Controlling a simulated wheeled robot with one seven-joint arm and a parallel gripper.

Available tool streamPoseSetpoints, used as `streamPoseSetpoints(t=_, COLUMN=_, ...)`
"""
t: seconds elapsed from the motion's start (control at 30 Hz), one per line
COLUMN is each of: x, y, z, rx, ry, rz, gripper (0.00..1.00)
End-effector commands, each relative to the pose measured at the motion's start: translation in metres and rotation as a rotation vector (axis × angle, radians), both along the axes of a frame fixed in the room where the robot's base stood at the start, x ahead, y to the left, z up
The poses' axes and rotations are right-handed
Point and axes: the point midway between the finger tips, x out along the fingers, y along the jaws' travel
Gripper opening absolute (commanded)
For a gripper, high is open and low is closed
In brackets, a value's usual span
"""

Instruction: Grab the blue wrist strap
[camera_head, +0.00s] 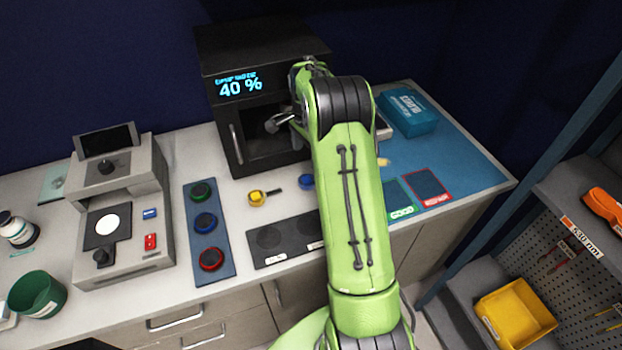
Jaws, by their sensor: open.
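A small round blue item (306,181) lies on the white bench just left of my arm, which partly covers it. It may be the blue wrist strap, but too little shows to be sure. My arm reaches up and away over the bench. The grey end that looks like my gripper (276,123) is open in front of the black cabinet's opening, above and left of the blue item and apart from it. The fingertips are small and partly hidden by the arm.
The black cabinet (222,122) shows "40 %". A yellow item (257,198) lies near a dark two-circle panel (270,258) and a blue three-button panel (191,251). A blue mat (462,168) bears a teal box (408,111). A shelf with a yellow bin (516,312) stands right.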

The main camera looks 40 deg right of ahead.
Motion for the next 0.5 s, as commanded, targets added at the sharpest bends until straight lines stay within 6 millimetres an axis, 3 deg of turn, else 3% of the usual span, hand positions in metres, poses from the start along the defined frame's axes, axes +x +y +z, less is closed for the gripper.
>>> streamPoseSetpoints(t=0.1, x=-0.001, y=0.000, z=-0.031, rx=0.002, ry=0.004, rz=0.000, gripper=0.84)
streamPoseSetpoints(t=0.33, x=0.000, y=0.001, z=-0.061, rx=0.001, ry=0.002, rz=0.001, gripper=0.84)
streamPoseSetpoints(t=0.5, x=-0.001, y=0.001, z=-0.093, rx=0.000, ry=0.002, rz=0.002, gripper=0.84)
